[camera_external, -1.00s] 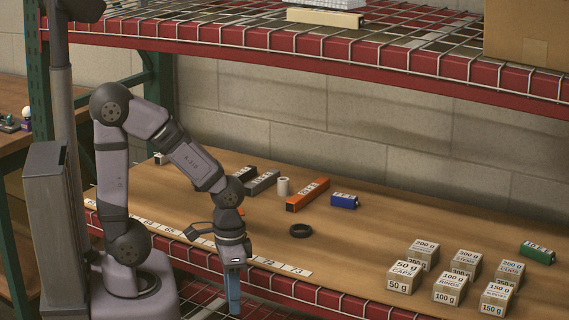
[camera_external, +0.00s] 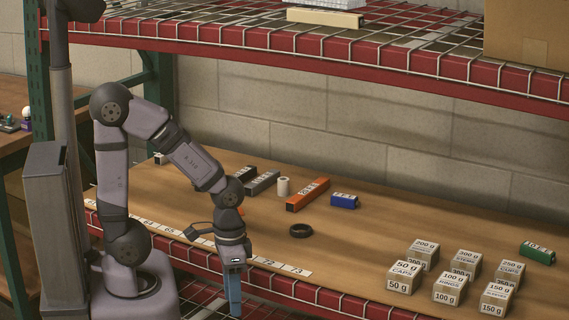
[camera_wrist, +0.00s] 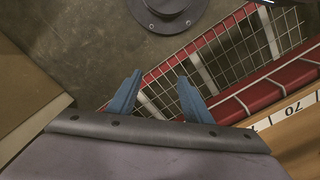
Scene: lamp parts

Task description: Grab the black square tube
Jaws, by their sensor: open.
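A black square tube (camera_external: 242,174) with a white label lies on the wooden shelf, behind my arm in the external view. A grey bar (camera_external: 262,182) lies close beside it on the right. My gripper (camera_external: 235,312) points down in front of the shelf's front edge, well away from the tube. In the wrist view, the two blue fingers of my gripper (camera_wrist: 160,76) stand apart with nothing between them. The tube is not in the wrist view.
A white cylinder (camera_external: 283,186), an orange bar (camera_external: 308,194), a blue block (camera_external: 344,201) and a black ring (camera_external: 301,231) lie right of the tube. Several labelled boxes (camera_external: 450,288) and a green block (camera_external: 537,253) are at the right. An upper shelf (camera_external: 300,65) hangs above.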

